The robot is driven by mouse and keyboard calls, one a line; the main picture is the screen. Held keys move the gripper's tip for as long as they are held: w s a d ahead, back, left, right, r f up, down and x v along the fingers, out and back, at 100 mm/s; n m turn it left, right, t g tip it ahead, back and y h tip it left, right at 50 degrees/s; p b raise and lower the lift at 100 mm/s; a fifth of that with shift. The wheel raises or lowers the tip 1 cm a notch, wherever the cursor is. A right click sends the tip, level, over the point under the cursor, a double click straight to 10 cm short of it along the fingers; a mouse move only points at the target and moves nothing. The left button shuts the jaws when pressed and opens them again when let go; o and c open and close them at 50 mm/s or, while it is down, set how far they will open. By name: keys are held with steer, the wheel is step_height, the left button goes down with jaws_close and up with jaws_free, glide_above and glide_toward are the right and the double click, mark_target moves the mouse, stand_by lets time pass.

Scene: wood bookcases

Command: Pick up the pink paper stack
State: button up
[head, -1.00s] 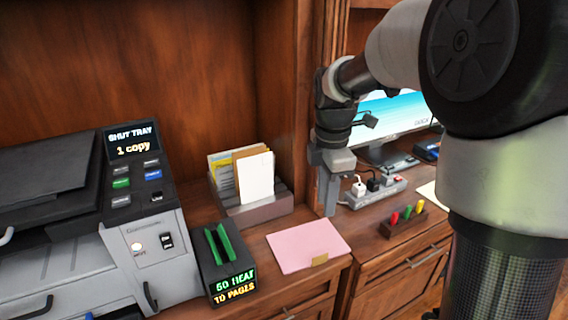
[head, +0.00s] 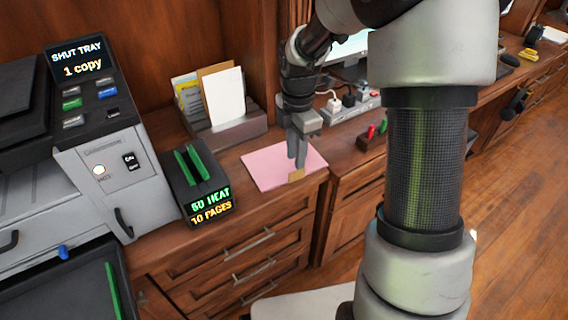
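The pink paper stack (head: 266,167) lies flat on the wooden counter, with a small tan tab (head: 296,175) at its front right edge. My gripper (head: 297,164) points down over the right part of the stack, close to the tab. The fingers hide a little of the pink sheet behind them. Whether the fingertips touch the stack is too small to tell, and so is any gap between them.
A heat binder (head: 198,182) with green slots stands left of the stack, beside a grey copier (head: 110,170). A paper holder (head: 228,132) stands behind. A power strip (head: 345,112) and a block with coloured pegs (head: 372,140) are to the right.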

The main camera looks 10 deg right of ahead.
steer(key=f+b, duration=0.1)
steer(key=f, duration=0.1)
steer(key=f+b, duration=0.1)
steer(key=f, duration=0.2)
steer(key=shift+s+d, duration=0.15)
steer(key=shift+d, duration=0.05)
jaws_close()
